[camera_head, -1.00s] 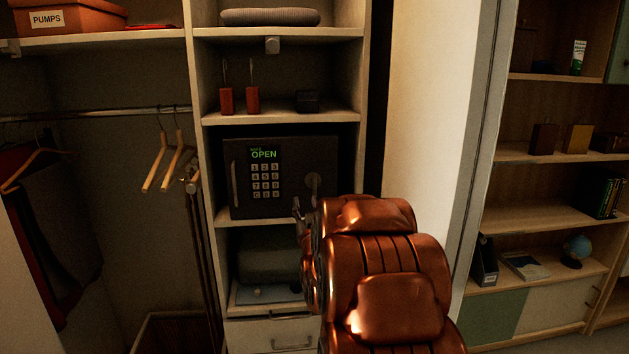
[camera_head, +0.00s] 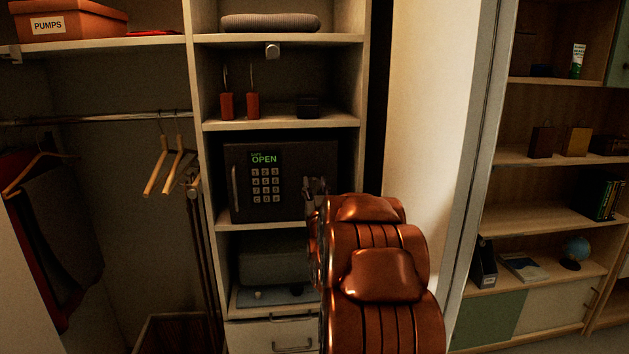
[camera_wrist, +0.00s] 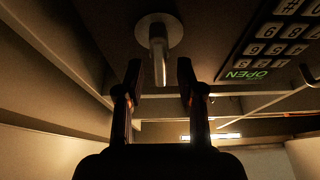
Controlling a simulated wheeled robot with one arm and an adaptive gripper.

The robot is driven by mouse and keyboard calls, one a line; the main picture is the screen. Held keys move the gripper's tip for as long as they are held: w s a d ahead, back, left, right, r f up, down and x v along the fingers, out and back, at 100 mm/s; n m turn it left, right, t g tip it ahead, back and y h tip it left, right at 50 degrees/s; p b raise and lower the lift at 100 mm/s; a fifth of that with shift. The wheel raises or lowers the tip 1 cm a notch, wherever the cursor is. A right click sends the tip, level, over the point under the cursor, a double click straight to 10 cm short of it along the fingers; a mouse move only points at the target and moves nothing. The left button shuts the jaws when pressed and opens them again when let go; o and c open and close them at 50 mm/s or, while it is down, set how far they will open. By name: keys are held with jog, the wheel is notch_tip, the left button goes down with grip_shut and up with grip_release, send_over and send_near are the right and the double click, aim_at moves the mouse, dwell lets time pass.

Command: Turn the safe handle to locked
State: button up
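The dark safe (camera_head: 244,213) sits in a middle cubby of the shelf column in the head view. Its keypad (camera_head: 265,181) reads OPEN in green. In the wrist view the safe handle (camera_wrist: 157,47) is a metal lever on a round plate, and it points down in that picture toward the gap between my fingers. My gripper (camera_wrist: 159,75) is open, with one finger on each side of the lever's end. I cannot tell whether either finger touches it. In the head view my gripper (camera_head: 315,186) is at the safe's right side and hides the handle.
Shelf boards lie just above and below the safe; the board above (camera_head: 280,120) holds two red items and a dark box. A pull bar (camera_head: 235,188) is on the safe's left side. Hangers (camera_head: 165,165) hang on a rod to the left. A pale wall panel (camera_head: 425,110) stands to the right.

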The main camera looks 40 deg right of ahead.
jog(key=shift+w+d+r, duration=0.2)
jog(key=shift+w+d, duration=0.15)
jog(key=shift+w, duration=0.1)
grip_shut()
